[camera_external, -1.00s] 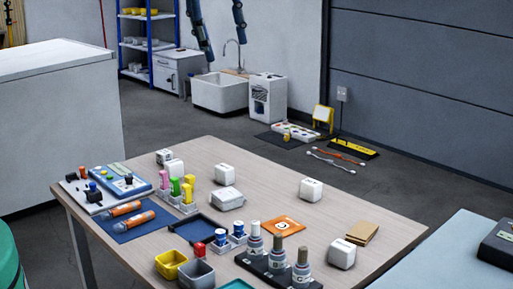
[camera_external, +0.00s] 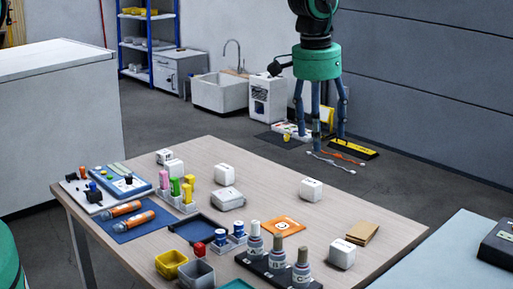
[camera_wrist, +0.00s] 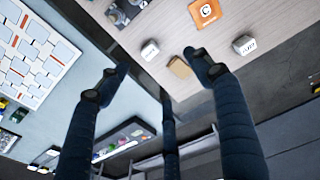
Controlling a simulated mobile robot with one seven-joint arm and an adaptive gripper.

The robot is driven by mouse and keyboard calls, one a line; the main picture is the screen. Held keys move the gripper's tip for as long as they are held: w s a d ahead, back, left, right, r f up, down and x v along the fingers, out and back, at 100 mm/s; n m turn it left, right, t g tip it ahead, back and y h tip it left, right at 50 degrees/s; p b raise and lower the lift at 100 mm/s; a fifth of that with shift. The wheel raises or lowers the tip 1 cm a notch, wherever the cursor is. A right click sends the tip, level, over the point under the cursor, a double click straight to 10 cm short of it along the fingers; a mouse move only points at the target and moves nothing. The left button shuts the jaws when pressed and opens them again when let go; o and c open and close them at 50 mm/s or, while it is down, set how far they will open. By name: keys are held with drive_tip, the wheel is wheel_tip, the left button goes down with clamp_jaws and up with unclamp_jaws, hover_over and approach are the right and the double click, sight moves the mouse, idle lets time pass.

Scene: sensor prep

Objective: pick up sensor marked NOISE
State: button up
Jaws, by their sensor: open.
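Several white block-shaped sensors with small dark marks stand on the wooden table. One sensor (camera_external: 342,254) is at the near right, one sensor (camera_external: 311,189) near the far right edge, one sensor (camera_external: 226,200) mid-table, and two more are at the far left. The marks are too small to read, so I cannot tell which is NOISE. In the wrist view, two sensors show, one left (camera_wrist: 150,50) and one right (camera_wrist: 245,45) of the tan pads (camera_wrist: 179,67). My gripper (camera_external: 318,135) has its blue fingers spread and empty, high up and apart from the sensors; it also shows in the wrist view (camera_wrist: 160,82).
An orange card (camera_external: 284,226), grey-capped bottles (camera_external: 278,250) and a yellow bin (camera_external: 171,264) crowd the near table (camera_external: 265,180). Tan pads (camera_external: 362,233) lie beside the near right sensor. The table around the far right sensor is clear. A pale blue surface (camera_external: 440,255) is at right.

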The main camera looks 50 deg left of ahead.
drive_tip(key=g, duration=0.1)
hover_over(344, 243)
wheel_tip(344, 243, down, 16)
drive_tip(key=shift+d+r, duration=0.2)
drive_tip(key=shift+d, duration=0.05)
drive_tip(key=shift+f+b, duration=0.65)
drive_tip(key=shift+f, duration=3.65)
drive_tip(key=shift+f, duration=0.15)
drive_tip(key=shift+a+f+b, duration=0.2)
drive_tip(key=shift+f+b, duration=0.4)
drive_tip(key=shift+f, duration=1.85)
drive_tip(key=shift+s, duration=0.1)
drive_tip(key=c, duration=1.4)
